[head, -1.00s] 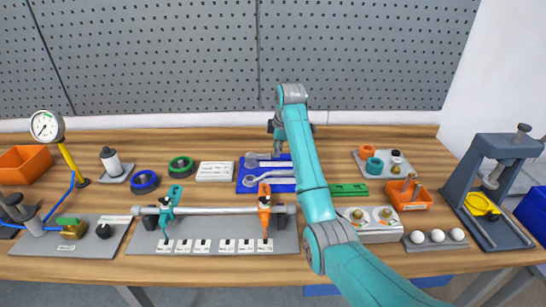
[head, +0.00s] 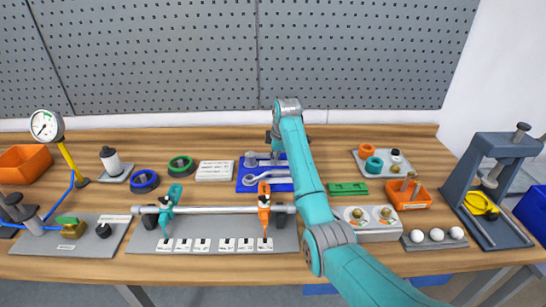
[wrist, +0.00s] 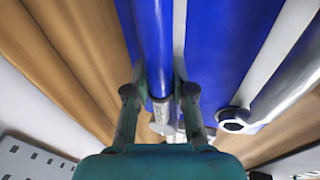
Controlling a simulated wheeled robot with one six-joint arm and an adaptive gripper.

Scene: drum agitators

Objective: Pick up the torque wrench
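The torque wrench has a blue handle (wrist: 153,45) and a silvery shaft in the wrist view. It lies on the blue mat (wrist: 217,40). In the head view, what appears to be the torque wrench (head: 265,162) lies along the far part of the blue mat (head: 243,187), partly hidden by my arm. My gripper (wrist: 160,88) is open, with one finger on each side of the wrench where handle meets shaft. A gap shows beside the handle; contact is not clear. In the head view my arm mostly hides the gripper.
A silver ring-ended wrench (head: 268,181) lies nearer on the same mat; its ring end shows right of my fingers in the wrist view (wrist: 235,121). A white labelled block (head: 215,171) stands left of the mat. A rod fixture with orange clamp (head: 264,205) stands in front.

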